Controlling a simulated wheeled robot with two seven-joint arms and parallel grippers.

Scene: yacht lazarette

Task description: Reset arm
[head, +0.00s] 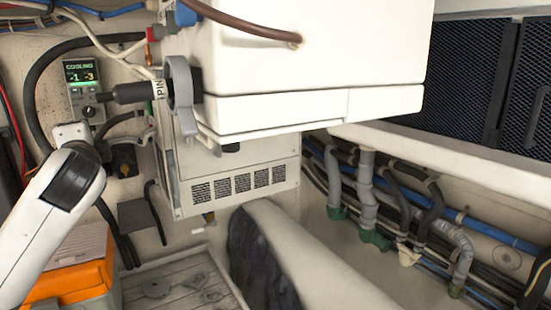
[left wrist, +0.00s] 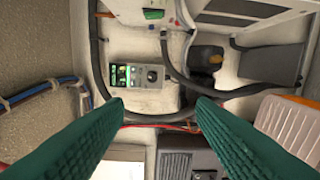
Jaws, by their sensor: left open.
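My left arm (head: 40,225) comes in from the left in the head view, white with a dark joint, and reaches up toward the back wall. My left gripper (left wrist: 160,100) shows in the left wrist view as two green ribbed fingers, spread wide with nothing between them. Beyond the fingertips is a grey control panel (left wrist: 138,75) with a lit green display and a dark knob. The same panel (head: 83,88) reads "COOLING" in the head view. The fingers appear apart from it. My right gripper is not in view.
A large white box (head: 310,60) overhangs the centre. A black handle (head: 130,93) marked "PIN" sticks out near the panel. Hoses and cables run along the back wall. An orange case (head: 80,280) stands at lower left. Pipes (head: 365,195) line the right wall.

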